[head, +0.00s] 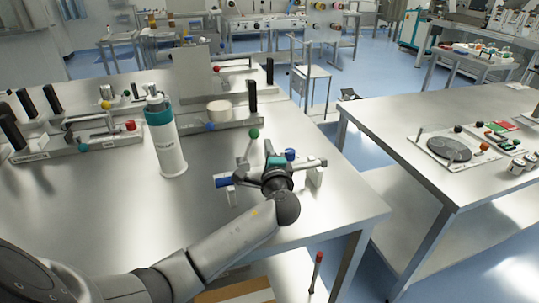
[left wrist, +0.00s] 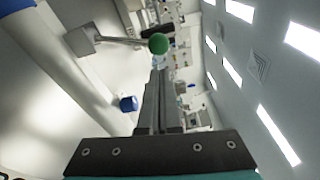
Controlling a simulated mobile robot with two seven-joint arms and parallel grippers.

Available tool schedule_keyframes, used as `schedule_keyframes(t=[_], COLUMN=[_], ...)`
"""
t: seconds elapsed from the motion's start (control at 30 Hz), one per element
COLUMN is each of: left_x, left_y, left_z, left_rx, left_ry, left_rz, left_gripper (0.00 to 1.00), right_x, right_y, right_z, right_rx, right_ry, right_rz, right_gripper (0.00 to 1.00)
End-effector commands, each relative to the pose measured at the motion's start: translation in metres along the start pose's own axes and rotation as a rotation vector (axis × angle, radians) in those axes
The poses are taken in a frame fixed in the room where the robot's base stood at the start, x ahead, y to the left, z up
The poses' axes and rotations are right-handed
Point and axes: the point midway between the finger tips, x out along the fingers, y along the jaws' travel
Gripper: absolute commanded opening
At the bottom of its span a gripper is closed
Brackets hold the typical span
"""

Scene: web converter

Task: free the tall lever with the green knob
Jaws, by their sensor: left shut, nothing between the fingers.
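The green knob (head: 254,133) tops a thin, tall lever on the small fixture at the table's front right. In the left wrist view the green knob (left wrist: 159,43) shows just past my fingertips, with its thin stem running left to a grey block. A blue knob (head: 290,154) stands lower; in the left wrist view the blue knob (left wrist: 128,104) is left of my fingers. A grey bar with a blue end (head: 223,181) lies across the fixture. My left gripper (head: 275,162) is shut and empty over the fixture, hiding part of it. My right gripper is not in view.
A white and teal bottle (head: 165,135) stands left of the fixture. Rails with black handles and knobs (head: 210,127) line the back of the table. A second table (head: 430,150) stands right, across a gap. The table front between bottle and fixture is clear.

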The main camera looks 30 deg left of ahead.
Motion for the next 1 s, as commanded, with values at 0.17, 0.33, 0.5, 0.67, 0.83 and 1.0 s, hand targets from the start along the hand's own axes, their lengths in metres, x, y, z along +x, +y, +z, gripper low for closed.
schedule_keyframes(t=[0.17, 0.33, 0.5, 0.67, 0.83, 1.0], left_x=[0.029, 0.044, 0.050, 0.050, 0.050, 0.050], left_y=[0.000, 0.000, 0.000, 0.000, 0.000, 0.000], left_z=[0.001, 0.000, 0.000, 0.000, 0.000, 0.002], left_rx=[-0.001, 0.000, -0.001, -0.001, -0.001, -0.023], left_ry=[-0.002, -0.001, 0.001, 0.001, 0.000, 0.000], left_rz=[-0.001, 0.000, 0.000, 0.000, 0.000, -0.002], left_gripper=[0.00, 0.00, 0.00, 0.00, 0.00, 0.00], right_x=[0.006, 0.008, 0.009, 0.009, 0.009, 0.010], right_y=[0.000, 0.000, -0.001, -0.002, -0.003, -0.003], right_z=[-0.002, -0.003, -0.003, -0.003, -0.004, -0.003], right_rx=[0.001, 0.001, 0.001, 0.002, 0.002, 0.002], right_ry=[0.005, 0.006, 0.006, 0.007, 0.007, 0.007], right_rz=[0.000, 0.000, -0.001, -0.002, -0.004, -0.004], right_gripper=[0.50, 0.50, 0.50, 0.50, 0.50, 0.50])
